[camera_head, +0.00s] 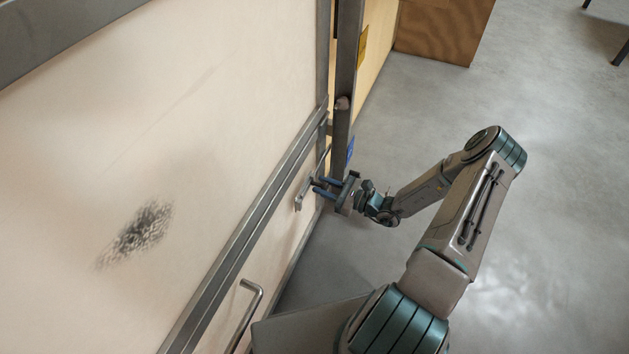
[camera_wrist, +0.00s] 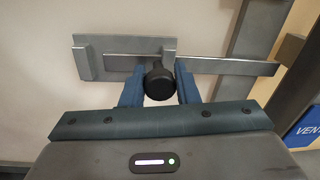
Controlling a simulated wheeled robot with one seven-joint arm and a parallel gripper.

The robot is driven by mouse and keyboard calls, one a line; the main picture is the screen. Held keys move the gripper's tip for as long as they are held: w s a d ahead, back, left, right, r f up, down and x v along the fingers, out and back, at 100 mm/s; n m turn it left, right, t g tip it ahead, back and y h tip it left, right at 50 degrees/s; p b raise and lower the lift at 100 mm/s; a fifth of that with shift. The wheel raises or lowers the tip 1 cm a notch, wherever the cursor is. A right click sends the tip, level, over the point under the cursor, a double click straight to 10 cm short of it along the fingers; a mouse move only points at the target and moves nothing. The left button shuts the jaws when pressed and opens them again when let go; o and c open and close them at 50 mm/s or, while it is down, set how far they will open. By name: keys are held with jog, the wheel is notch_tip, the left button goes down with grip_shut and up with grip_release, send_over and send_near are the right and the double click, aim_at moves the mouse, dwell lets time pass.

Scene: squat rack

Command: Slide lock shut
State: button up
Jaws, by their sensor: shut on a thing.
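The slide lock's grey plate (camera_wrist: 90,60) is fixed on the pale panel in the wrist view. Its flat bolt (camera_wrist: 215,66) runs out to the right, across a grey metal upright. A round black knob (camera_wrist: 159,82) stands out from the lock. My gripper (camera_wrist: 160,88) has one blue finger on each side of the knob and is shut on it. In the head view my gripper (camera_head: 322,187) is at the lock (camera_head: 299,200), near the panel's right edge. The fingers and distance hide the bolt detail there.
A pale panel (camera_head: 110,130) with a metal rail (camera_head: 245,235) fills the left. A bar handle (camera_head: 250,308) is below the lock. A metal post (camera_head: 345,70) stands just beyond the panel edge. A wooden box (camera_head: 440,30) stands behind.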

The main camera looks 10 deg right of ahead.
jog(key=shift+w+d, duration=0.2)
jog(key=shift+w, duration=0.05)
jog(key=o, duration=1)
jog(key=shift+s, duration=0.1)
jog(key=v, duration=0.6)
jog(key=shift+s+d+p, duration=0.25)
jog(key=shift+d+p, duration=0.05)
jog(key=shift+p, duration=0.1)
